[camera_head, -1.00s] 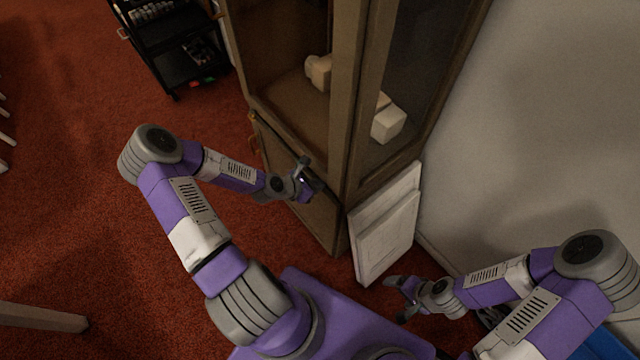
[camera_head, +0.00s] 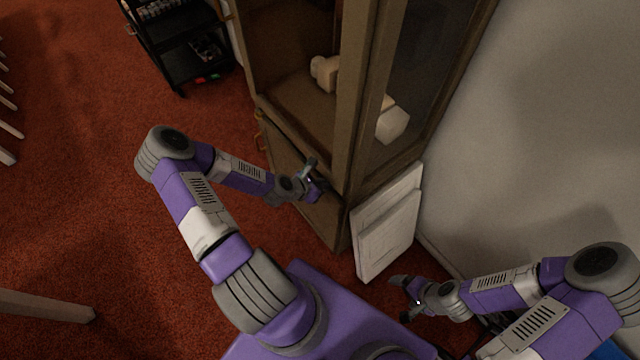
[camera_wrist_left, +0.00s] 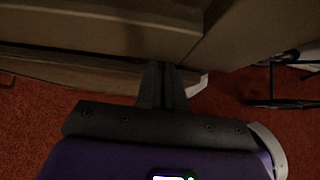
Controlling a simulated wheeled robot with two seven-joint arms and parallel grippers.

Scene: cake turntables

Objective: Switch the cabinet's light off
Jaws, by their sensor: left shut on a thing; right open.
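The brown wooden cabinet (camera_head: 357,100) with glass panes stands upright in the middle of the head view. Its interior is dim, with no clear glow. I cannot make out a light switch. My left gripper (camera_head: 312,172) is at the cabinet's front, near the ledge below the glass. In the left wrist view its fingers (camera_wrist_left: 163,85) are close together against the cabinet's wood (camera_wrist_left: 90,75). They are shut on a part of the cabinet that they hide. My right gripper (camera_head: 408,298) is open and empty, low in front of the white panels, apart from the cabinet.
White flat panels (camera_head: 388,225) lean at the cabinet's right, beside the grey wall (camera_head: 540,150). Pale objects (camera_head: 392,125) sit inside the cabinet. A black shelf cart (camera_head: 185,50) stands at the back left. The red carpet (camera_head: 70,200) at left is mostly free.

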